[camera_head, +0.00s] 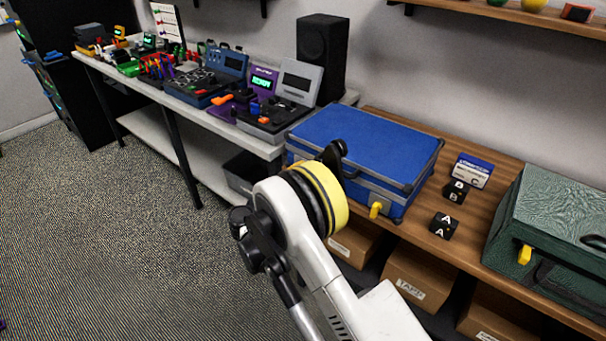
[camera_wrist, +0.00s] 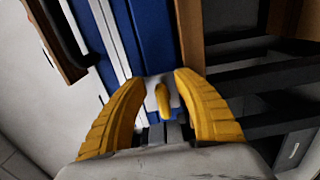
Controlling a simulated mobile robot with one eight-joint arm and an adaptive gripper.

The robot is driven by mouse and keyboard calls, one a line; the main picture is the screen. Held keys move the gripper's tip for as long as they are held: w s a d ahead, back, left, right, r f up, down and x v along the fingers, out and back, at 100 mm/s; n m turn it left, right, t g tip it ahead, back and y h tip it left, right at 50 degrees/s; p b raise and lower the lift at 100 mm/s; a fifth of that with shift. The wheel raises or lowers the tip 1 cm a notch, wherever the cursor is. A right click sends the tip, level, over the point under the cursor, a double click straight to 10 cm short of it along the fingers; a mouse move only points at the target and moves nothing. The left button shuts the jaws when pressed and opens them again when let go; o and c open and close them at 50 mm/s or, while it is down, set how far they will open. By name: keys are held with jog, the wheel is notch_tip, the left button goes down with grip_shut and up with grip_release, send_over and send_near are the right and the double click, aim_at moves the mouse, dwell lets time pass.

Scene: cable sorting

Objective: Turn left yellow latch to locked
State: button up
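A blue case (camera_head: 365,140) lies closed on the wooden shelf in the head view. A yellow latch (camera_head: 375,210) shows on the right part of its front; the left part of that front is hidden behind my arm. In the wrist view, a yellow latch (camera_wrist: 162,100) on a light plate lies between the yellow fingers of my gripper (camera_wrist: 162,82), against the case's blue side (camera_wrist: 150,35). The fingers are open on both sides of it, with a gap to each. In the head view my arm hides the fingers.
A green case (camera_head: 550,220) with its own yellow latch (camera_head: 525,255) stands at the right. Black blocks lettered A (camera_head: 444,226) and B (camera_head: 456,192) sit between the cases. Cardboard boxes (camera_head: 420,278) are below. A dark handle (camera_wrist: 62,35) shows upper left in the wrist view.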

jog(key=v, duration=1.2)
